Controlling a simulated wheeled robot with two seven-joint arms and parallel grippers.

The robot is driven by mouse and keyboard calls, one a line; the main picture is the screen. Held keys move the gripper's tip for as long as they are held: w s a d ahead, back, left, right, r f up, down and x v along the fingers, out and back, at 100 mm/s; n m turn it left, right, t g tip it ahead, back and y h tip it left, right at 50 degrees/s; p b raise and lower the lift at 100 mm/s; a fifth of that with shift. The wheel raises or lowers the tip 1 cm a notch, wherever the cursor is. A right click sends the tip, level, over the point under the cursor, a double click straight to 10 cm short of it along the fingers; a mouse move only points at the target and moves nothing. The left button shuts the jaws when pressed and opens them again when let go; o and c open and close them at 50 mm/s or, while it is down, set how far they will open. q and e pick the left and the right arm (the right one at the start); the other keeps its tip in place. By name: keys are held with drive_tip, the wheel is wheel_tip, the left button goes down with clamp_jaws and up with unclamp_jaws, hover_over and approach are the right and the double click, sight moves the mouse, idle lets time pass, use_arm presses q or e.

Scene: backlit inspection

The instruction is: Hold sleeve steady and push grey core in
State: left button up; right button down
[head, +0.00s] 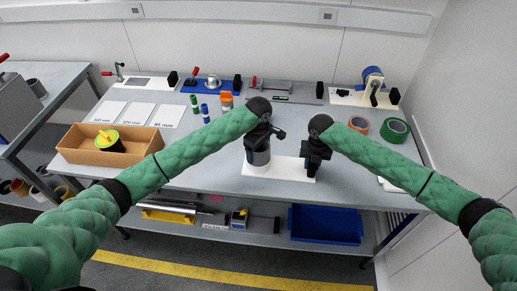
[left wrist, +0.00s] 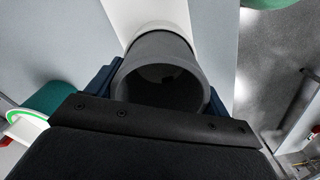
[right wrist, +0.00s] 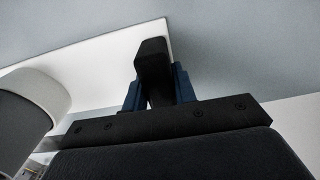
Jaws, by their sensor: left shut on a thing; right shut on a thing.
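A dark grey hollow cylinder (left wrist: 158,75) stands upright on a white board (head: 283,172), its open top facing the left wrist camera. My left gripper (head: 259,133) is shut on it, with blue fingertips on both sides. In the right wrist view the cylinder shows a dark grey upper part (right wrist: 20,128) and a paler lower part (right wrist: 40,88). Where the core meets the sleeve is not clear. My right gripper (head: 316,155) is shut on a black upright block (right wrist: 152,62) on the same board, right of the cylinder. Its lower part is hidden.
A cardboard tray (head: 75,157) stands at the left. Green and blue cylinders, an orange item (head: 226,101) and several fixtures line the back. A tape dispenser (head: 372,85) and a green tape roll (head: 395,130) are at the right. The front centre-left tabletop is clear.

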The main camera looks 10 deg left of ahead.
use_arm(q)
drive_tip(key=shift+f, duration=0.55)
drive_tip(key=o, duration=1.1)
wheel_tip(320, 180, up, 12)
drive_tip(key=shift+c, duration=0.4)
